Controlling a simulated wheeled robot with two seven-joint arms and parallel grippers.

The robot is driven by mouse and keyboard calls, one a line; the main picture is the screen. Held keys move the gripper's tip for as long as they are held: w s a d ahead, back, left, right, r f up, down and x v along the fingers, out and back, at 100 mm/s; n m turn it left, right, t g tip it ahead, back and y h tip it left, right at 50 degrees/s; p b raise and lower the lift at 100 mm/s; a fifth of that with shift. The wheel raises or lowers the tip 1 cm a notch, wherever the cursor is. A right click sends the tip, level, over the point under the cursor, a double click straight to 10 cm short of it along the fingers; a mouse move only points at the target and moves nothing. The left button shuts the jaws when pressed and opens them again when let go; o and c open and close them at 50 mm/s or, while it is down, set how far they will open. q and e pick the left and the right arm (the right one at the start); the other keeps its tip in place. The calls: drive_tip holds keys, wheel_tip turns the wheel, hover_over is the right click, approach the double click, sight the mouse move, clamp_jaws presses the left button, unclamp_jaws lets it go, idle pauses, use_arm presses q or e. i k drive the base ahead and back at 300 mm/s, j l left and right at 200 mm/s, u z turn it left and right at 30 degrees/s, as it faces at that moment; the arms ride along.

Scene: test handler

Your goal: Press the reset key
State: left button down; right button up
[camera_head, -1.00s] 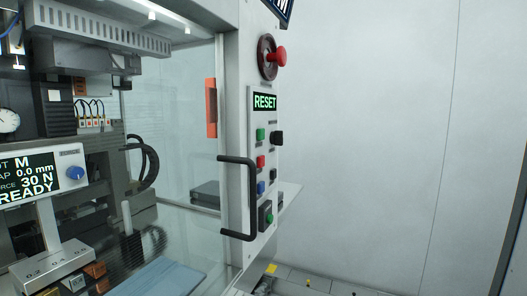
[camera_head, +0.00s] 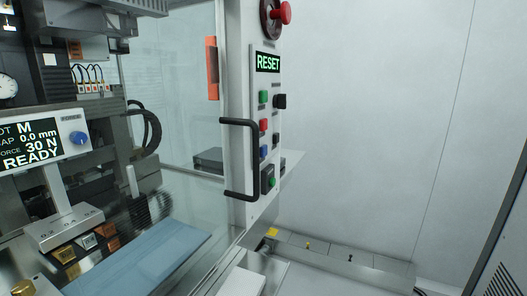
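The control panel (camera_head: 254,160) is on the white upright post right of the glass door. A small screen (camera_head: 267,62) near its top reads RESET in green. Below it are a green key (camera_head: 263,97), a black knob or key (camera_head: 280,101), a red key (camera_head: 263,125), a blue key (camera_head: 263,152) and another green key (camera_head: 271,182) low on a dark block. The small labels are too blurred to tell which key is the reset key. Neither of my grippers is in view.
A black door handle (camera_head: 225,160) juts out left of the keys. A red emergency stop button (camera_head: 284,13) sits above the screen. A second display (camera_head: 30,145) at left reads READY. A low grey ledge (camera_head: 340,262) runs along the floor at right. Space right of the panel is clear.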

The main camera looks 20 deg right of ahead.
sight(264, 149)
drive_tip(key=l+u, duration=0.15)
drive_tip(key=u, duration=0.3)
drive_tip(key=i+l+u, duration=0.1)
drive_tip(key=u, duration=0.3)
drive_tip(key=l+u, duration=0.2)
drive_tip(key=u, duration=0.25)
drive_tip(key=l+u, duration=0.2)
drive_tip(key=u, duration=0.25)
drive_tip(key=k+l+u, duration=0.15)
drive_tip(key=l, duration=0.35)
drive_tip(key=k+l+u, duration=0.15)
drive_tip(key=l, duration=0.35)
drive_tip(key=k+l+u, duration=0.2)
drive_tip(key=l, duration=0.25)
drive_tip(key=k+l+u, duration=0.15)
drive_tip(key=l, duration=0.3)
drive_tip(key=k+l+u, duration=0.15)
drive_tip(key=k+l, duration=0.15)
drive_tip(key=k+l+u, duration=0.15)
drive_tip(key=l, duration=0.3)
drive_tip(key=k+l, duration=0.55)
drive_tip(key=l, duration=0.1)
